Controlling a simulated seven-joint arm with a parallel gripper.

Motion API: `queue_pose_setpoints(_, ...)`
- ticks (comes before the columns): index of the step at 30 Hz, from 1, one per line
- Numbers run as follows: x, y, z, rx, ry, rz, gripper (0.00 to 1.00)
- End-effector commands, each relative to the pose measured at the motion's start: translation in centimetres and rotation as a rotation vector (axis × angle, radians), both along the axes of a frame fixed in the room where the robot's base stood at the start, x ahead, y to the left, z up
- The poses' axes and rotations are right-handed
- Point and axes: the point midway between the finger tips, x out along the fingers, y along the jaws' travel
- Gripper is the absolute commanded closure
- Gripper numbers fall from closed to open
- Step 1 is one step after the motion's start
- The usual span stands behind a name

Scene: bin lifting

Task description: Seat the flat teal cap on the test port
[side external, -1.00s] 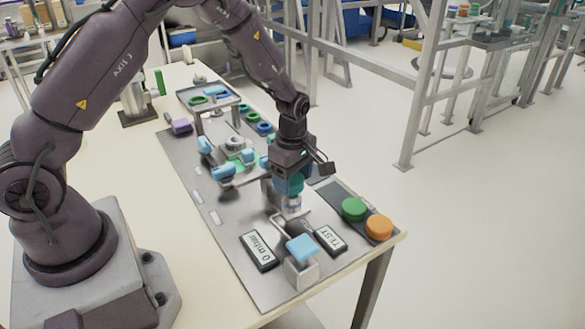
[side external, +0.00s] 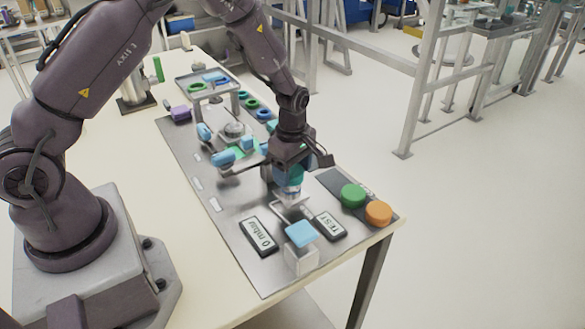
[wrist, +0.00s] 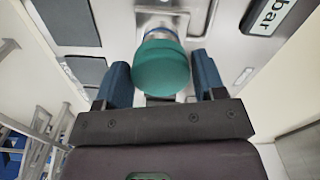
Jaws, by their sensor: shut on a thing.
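The teal cap (side external: 291,176) is held in my gripper (side external: 289,184), directly above the silver test port (side external: 290,193). In the wrist view the cap (wrist: 160,68) is a rounded teal disc between the two blue fingers of my gripper (wrist: 162,72). The metal port (wrist: 158,22) shows just beyond the cap. The cap looks upright over the port and very close to it or touching; whether it is fully down is hidden by the fingers and the cap itself.
A "0 mbar" display (side external: 262,236) and a TEST display (side external: 330,226) flank the port. Green (side external: 353,195) and orange (side external: 378,213) buttons are at right. Blue clamps (side external: 223,158) stand behind.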

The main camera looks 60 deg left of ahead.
Motion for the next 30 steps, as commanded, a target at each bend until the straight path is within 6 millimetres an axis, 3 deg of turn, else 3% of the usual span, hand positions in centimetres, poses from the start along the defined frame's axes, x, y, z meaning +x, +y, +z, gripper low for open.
queue_pose_setpoints(30,0.01,0.04,-0.96,0.0,0.0,0.0,0.6)
